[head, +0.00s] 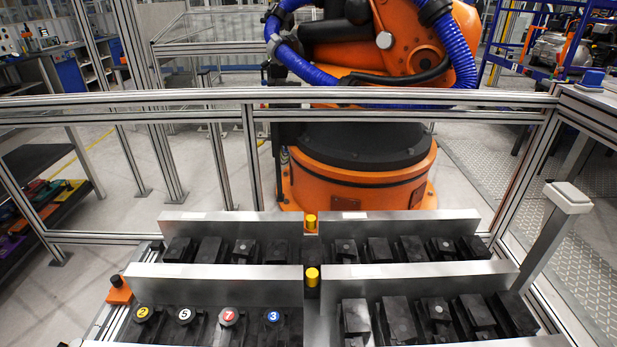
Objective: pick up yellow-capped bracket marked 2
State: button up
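The yellow-capped bracket marked 2 (142,313) is black with a round yellow disc on top. It sits at the left end of the front left rack section, behind the bottom edge of the head view. Beside it to the right, in the same row, are a bracket marked 5 with a white cap (184,315), one marked 7 with a red cap (228,316) and one marked 3 with a blue cap (272,317). My gripper is not in view.
Metal rack walls (220,285) stand behind the front row. Several unmarked black brackets fill the front right (435,312) and back rows. Yellow cylinders (312,277) stand at the centre. An orange block with a black knob (119,289) is left of the rack. A rail (200,97) crosses behind.

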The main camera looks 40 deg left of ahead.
aim_at(148, 325)
jog(key=k+l+u, duration=0.1)
jog(key=u, duration=1.85)
jog(key=l+u, duration=0.1)
jog(key=u, duration=0.35)
